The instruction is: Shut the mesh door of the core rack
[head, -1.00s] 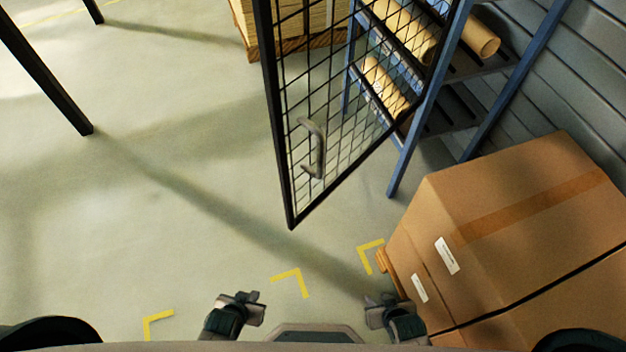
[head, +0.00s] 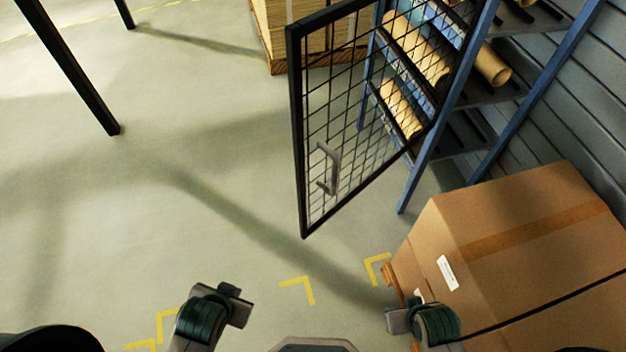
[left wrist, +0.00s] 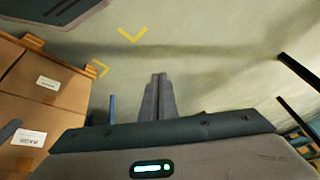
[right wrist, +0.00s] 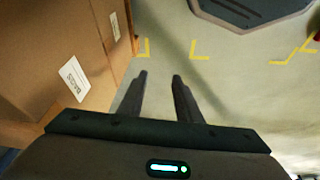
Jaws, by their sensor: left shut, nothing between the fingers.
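The mesh door (head: 297,130), a black frame with wire mesh, stands open, swung out from the blue core rack (head: 427,150). Its grey bar handle (head: 334,168) sits low near the free edge. My left gripper (head: 238,300) is low in the head view, left of and nearer than the door, touching nothing. Its fingers (left wrist: 158,82) are together and empty in the left wrist view. My right gripper (head: 398,318) is in front of the cardboard boxes. Its fingers (right wrist: 158,77) are apart with nothing between them in the right wrist view.
Large cardboard boxes (head: 520,220) on a pallet fill the right, close to my right gripper. Cardboard cores (head: 415,55) lie on the rack. Black posts (head: 85,75) stand at the far left. The floor (head: 220,200) left of the door is clear, with yellow corner marks (head: 305,288).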

